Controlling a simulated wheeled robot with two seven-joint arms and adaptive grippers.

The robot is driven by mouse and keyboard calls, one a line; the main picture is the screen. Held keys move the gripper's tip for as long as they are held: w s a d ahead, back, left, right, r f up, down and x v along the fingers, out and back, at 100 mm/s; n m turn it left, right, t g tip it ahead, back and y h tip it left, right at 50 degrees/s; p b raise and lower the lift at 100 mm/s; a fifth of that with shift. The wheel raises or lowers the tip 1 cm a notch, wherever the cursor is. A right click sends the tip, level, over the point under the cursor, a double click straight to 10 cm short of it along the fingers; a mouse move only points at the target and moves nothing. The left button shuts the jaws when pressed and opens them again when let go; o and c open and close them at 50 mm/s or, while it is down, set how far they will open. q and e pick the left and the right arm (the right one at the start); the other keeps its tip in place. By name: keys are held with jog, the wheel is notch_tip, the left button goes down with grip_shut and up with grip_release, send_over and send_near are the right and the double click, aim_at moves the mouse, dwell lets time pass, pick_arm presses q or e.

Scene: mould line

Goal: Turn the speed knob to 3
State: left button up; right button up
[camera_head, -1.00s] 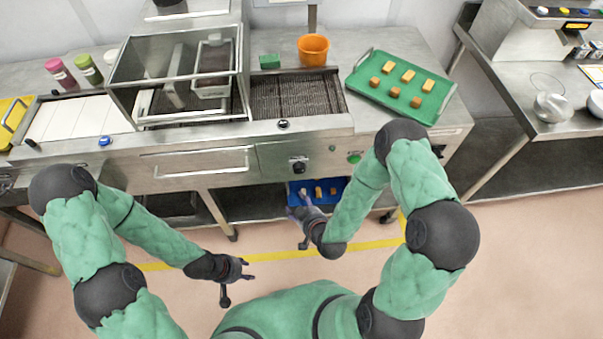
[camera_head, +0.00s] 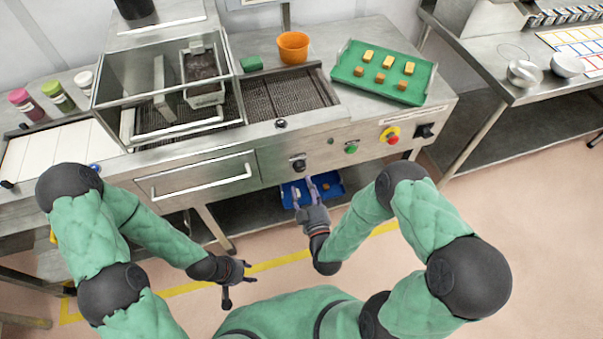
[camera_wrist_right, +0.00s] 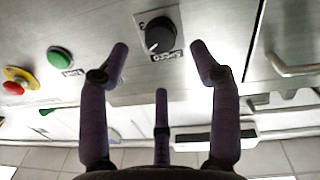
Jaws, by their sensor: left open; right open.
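The speed knob (camera_head: 299,165) is a black round knob on the steel front panel of the machine. In the right wrist view the knob (camera_wrist_right: 161,35) shows upside down beside its SPEED label (camera_wrist_right: 167,56); its exact pointer setting is too unclear to read. My right gripper (camera_head: 311,184) is open and empty, just below the knob in the head view. In the wrist view its spread fingers point at the panel, with the knob between and beyond the two upper fingertips, apparently untouched. My left gripper (camera_head: 243,274) is open and empty, low over the floor, away from the machine.
A green button (camera_head: 351,149) and a red-and-yellow emergency stop (camera_head: 390,135) sit right of the knob. A drawer handle (camera_head: 201,182) sticks out to its left. A blue tray (camera_head: 333,191) lies below. A green tray (camera_head: 345,66) and an orange bucket (camera_head: 293,47) stand on top.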

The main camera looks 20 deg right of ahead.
aim_at(301, 170)
jog(key=shift+w+b, duration=0.6)
jog(key=shift+w, duration=2.55)
jog(key=c, duration=1.1)
